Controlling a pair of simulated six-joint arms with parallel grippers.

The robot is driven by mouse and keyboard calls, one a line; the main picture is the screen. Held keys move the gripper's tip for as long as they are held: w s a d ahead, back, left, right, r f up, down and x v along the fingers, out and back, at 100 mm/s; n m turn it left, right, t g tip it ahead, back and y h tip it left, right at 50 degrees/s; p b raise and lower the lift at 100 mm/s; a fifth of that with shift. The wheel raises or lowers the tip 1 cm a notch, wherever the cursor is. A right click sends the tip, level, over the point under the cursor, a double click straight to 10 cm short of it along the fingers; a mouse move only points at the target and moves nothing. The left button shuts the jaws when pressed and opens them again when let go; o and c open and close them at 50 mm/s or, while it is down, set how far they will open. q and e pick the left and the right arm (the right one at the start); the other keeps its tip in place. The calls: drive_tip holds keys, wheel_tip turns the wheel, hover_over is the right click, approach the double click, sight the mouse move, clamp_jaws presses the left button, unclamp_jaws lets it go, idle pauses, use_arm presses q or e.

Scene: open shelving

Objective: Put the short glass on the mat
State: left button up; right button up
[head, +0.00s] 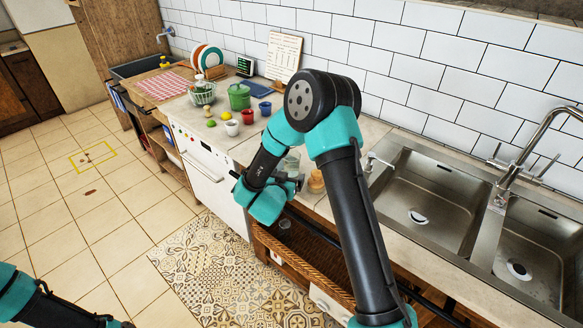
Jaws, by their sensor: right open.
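My right gripper (298,181) is open at the front edge of the counter, partly hidden by its own wrist. A clear glass (290,162) stands on the counter just behind it; I cannot tell whether they touch. Another small clear glass-like item (285,224) shows lower down, by the wicker basket; which one is the short glass is unclear. A red-and-white checked mat (163,86) lies flat on the far left worktop. A dark blue mat (253,88) lies near the wall. Part of my left arm shows at the bottom left, its gripper out of frame.
A small amber jar (316,181) stands right of my right gripper. Red (247,116), white (232,127) and blue (265,108) cups, a green pot (239,96) and fruit stand further left. The sink (425,205) is at right; a wicker basket (305,262) is below the counter.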

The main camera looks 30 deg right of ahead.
sight(289, 169)
drive_tip(key=shift+x, duration=0.95)
drive_tip(key=shift+w+a+x, duration=0.15)
drive_tip(key=shift+x, duration=1.15)
drive_tip(key=shift+w+a+x, duration=0.1)
drive_tip(key=shift+w+x, duration=0.05)
drive_tip(key=shift+x, duration=1.2)
drive_tip(key=c, duration=1.3)
drive_tip(key=shift+r, duration=0.3)
